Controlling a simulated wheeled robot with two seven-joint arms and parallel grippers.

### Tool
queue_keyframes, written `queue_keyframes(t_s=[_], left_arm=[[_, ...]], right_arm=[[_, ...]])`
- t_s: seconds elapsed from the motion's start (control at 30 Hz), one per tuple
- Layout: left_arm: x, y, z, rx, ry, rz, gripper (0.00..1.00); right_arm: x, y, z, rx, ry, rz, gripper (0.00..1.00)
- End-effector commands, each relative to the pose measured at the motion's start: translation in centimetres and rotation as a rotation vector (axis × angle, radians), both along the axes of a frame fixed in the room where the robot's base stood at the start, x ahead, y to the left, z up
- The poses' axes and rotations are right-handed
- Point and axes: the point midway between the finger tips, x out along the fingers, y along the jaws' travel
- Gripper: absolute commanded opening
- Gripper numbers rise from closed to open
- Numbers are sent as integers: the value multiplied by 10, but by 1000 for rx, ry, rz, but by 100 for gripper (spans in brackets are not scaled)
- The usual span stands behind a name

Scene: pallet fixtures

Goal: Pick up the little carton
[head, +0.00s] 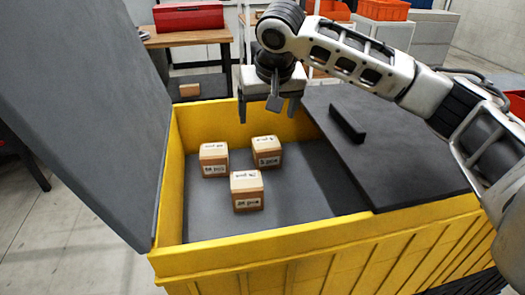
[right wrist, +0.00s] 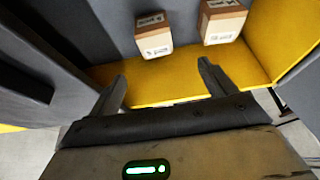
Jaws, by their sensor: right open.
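Three little cartons, brown with white labels, sit in the yellow bin (head: 215,250). In the head view one carton is at the back left (head: 214,160), one at the back right (head: 266,152) and one in front (head: 247,191). My right gripper (head: 274,104) is open and empty, above the bin's far side and apart from the cartons. The right wrist view shows two cartons, one at upper middle (right wrist: 153,36) and one at upper right (right wrist: 222,22), beyond the open fingers (right wrist: 163,85). The third carton is not visible there. My left gripper is not in view.
A dark lid panel (head: 75,90) stands raised on the bin's left. Another dark panel (head: 400,150) with a black handle (head: 347,124) covers the right part. A table with a red box (head: 188,16) and orange crates (head: 383,9) stand behind. The bin floor around the cartons is clear.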

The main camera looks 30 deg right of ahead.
Motion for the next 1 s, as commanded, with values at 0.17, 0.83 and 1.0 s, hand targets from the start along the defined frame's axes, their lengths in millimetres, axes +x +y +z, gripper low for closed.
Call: queue_keyframes(t_s=[0.17, 0.83, 1.0], left_arm=[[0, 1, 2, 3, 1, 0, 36], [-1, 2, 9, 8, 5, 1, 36], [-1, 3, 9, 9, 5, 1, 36]], right_arm=[[12, -4, -33, -1, 5, 0, 84], [41, -19, -117, -3, 3, 2, 84], [48, -21, -138, -1, 0, 2, 84]])
